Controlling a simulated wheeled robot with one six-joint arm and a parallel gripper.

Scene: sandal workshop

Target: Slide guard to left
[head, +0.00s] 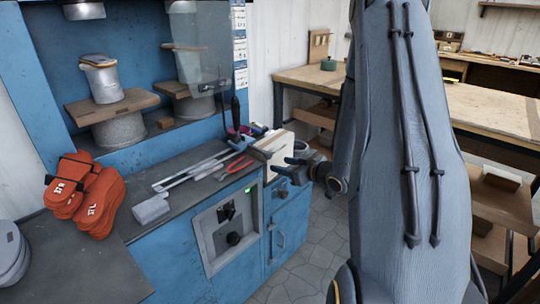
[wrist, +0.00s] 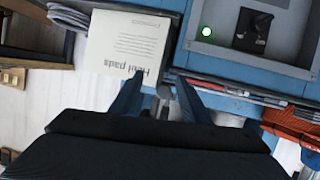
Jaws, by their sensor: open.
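The guard (head: 205,45) looks like a clear, tinted panel at the right side of the blue machine's opening in the head view. It hangs in front of the right-hand pedestal. A dark handle-like part shows near its lower right corner. My gripper (head: 287,170) is well below and to the right of the guard, by the right end of the counter. In the wrist view my gripper (wrist: 160,88) has its fingers apart with nothing held between them. The guard cannot be made out in the wrist view.
A white "Heel pads" box (wrist: 120,45) is close to my fingers; it also shows at the counter's end (head: 273,150). Metal tools and red-handled pliers (head: 236,167) lie on the counter (head: 182,175). A wooden workbench (head: 490,105) stands right.

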